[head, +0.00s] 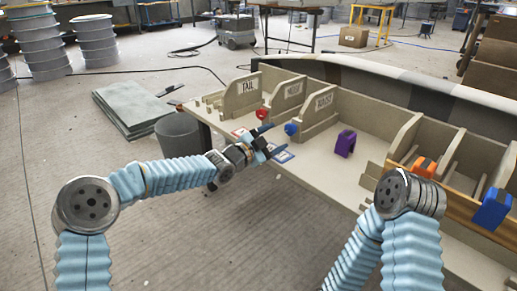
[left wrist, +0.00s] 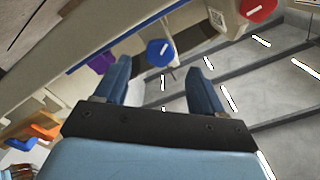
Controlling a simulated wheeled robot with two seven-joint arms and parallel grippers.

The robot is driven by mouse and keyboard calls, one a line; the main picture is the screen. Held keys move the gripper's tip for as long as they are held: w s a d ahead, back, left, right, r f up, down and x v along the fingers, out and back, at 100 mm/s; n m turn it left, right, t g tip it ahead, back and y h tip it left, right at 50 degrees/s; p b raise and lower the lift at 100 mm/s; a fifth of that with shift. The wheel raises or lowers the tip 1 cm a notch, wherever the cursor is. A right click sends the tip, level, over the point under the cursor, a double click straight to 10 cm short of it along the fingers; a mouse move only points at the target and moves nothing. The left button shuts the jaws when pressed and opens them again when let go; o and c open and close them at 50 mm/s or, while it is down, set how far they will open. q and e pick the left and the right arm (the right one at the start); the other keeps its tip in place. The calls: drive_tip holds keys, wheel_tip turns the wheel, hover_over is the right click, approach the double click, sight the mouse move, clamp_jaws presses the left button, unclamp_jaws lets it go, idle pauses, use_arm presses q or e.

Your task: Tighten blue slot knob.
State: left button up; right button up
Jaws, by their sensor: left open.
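The blue slot knob (head: 291,129) sits on the front of the bench, by the foot of the third labelled panel. In the left wrist view the blue knob (left wrist: 160,52) is a blue faceted knob with a pale slot line across its face. My left gripper (head: 274,141) is open and stands just left of the knob. In the left wrist view its two fingers (left wrist: 161,66) are spread, with the knob ahead of the gap between them, and nothing is held. A gap between fingers and knob seems to remain. My right arm shows, but its gripper is out of view.
A red knob (head: 262,113) is left of the blue one, and shows in the left wrist view (left wrist: 258,8). A purple clip (head: 345,143), an orange clip (head: 424,167) and a blue clip (head: 491,209) are further right. A grey bin (head: 179,135) stands beside the bench.

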use_arm(q)
drive_tip(key=v, duration=0.8)
